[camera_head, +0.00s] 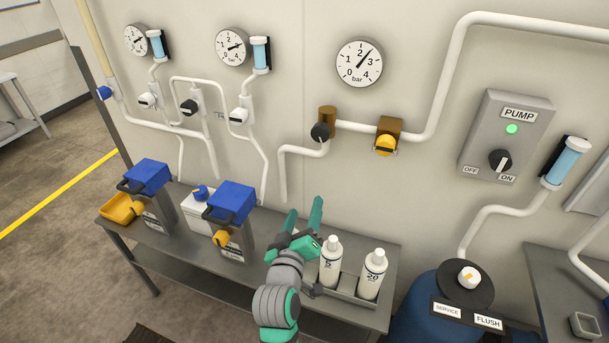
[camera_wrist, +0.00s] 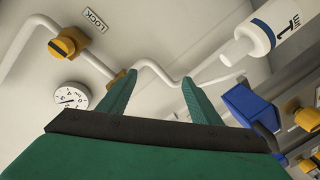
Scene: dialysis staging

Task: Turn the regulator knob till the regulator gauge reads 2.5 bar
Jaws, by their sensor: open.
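A round white gauge (camera_head: 360,64) marked in bar hangs on the wall; its needle points up and right, between 2 and 3. It also shows small in the wrist view (camera_wrist: 71,97). Below it, a brown fitting on the white pipe carries a black knob (camera_head: 321,131), which looks like the regulator knob. Right of that is a brown fitting with a yellow-orange knob (camera_head: 385,144). My gripper (camera_head: 304,212) is open and empty, below the black knob and apart from it. In the wrist view my gripper (camera_wrist: 158,78) has its fingers spread, one partly covering a brown fitting (camera_wrist: 119,77).
Two white bottles (camera_head: 330,262) (camera_head: 372,275) stand in a tray by my gripper. Blue-lidded containers (camera_head: 232,203) sit left on the grey table (camera_head: 180,240). A pump switch box (camera_head: 507,135) is on the wall right. A LOCK label (camera_wrist: 95,20) shows in the wrist view.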

